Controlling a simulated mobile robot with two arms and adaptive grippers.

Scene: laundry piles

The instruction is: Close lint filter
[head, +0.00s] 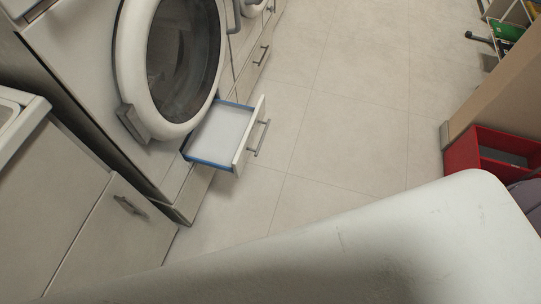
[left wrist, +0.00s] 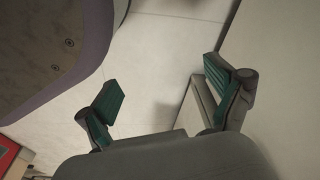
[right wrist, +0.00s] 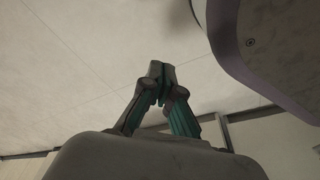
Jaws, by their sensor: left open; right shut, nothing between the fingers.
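The lint filter (head: 239,139) is a shallow drawer with a white front, a bar handle (head: 259,137) and a blue-edged white tray (head: 221,130). In the head view it is pulled out from the base below the round door of a white machine (head: 62,40). Neither gripper shows in the head view. My left gripper (left wrist: 172,92) is open with nothing between its green-padded fingers, above pale floor. A light panel edge (left wrist: 196,108) shows beside its right finger; I cannot tell what it belongs to. My right gripper (right wrist: 161,75) is shut and empty, apart from anything.
A cabinet (head: 75,200) with a handle stands at the left. A second machine with a handled drawer front (head: 260,55) stands beyond the lint filter. A red bin (head: 463,160) and a brown panel (head: 490,85) are at the right. The tiled floor (head: 350,110) between is clear.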

